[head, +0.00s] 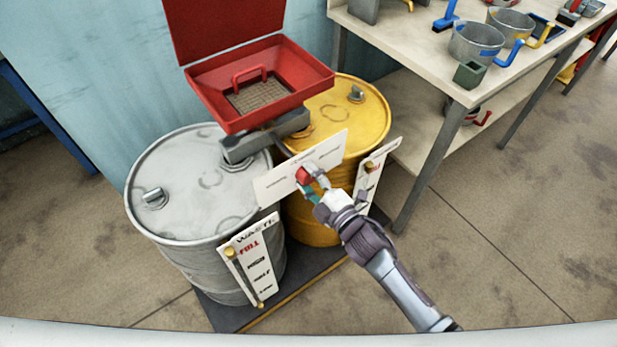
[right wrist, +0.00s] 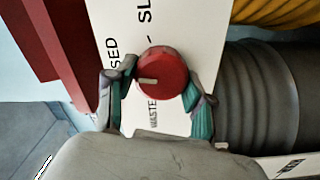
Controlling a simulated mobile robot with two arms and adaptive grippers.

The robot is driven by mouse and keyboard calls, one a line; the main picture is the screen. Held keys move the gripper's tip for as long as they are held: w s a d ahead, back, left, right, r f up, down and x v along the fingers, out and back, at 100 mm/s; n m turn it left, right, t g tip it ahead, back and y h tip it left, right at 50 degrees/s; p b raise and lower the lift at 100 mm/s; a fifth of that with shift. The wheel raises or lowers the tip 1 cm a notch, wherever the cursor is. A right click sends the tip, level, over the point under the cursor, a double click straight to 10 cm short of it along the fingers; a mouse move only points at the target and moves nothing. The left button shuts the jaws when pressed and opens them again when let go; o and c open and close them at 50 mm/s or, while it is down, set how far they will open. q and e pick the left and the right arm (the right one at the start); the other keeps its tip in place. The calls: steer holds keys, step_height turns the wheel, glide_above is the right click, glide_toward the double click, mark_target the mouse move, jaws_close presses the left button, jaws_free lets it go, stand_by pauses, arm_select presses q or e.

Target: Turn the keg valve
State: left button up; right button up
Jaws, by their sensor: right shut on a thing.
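The red valve knob (head: 303,175) sits on a white label plate (head: 272,187) in front of the two drums in the head view. In the right wrist view the round knob (right wrist: 163,70) carries a pale pointer mark that points left, toward the plate's edge lettering. My right gripper (head: 313,183) has its fingers on the knob. In the right wrist view its green-padded fingers (right wrist: 158,88) press on both sides of the knob. A grey drum (head: 195,180) stands left and a yellow drum (head: 360,115) stands behind the plate. My left gripper is not in view.
An open red tray (head: 318,85) with a raised lid sits above the drums, over a dark grey pipe piece (head: 245,146). Level gauges (head: 250,262) hang on the drum fronts. A workbench (head: 430,62) with buckets (head: 477,42) stands right. The floor in front is clear.

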steer(key=shift+f+n, duration=0.1)
steer(key=shift+n, duration=0.4)
steer(key=o, duration=1.2)
steer(key=shift+c, duration=0.2)
steer(key=shift+s+d, duration=0.1)
steer(key=v, duration=1.1)
steer(key=shift+s+d, duration=0.2)
steer(key=shift+s, duration=0.15)
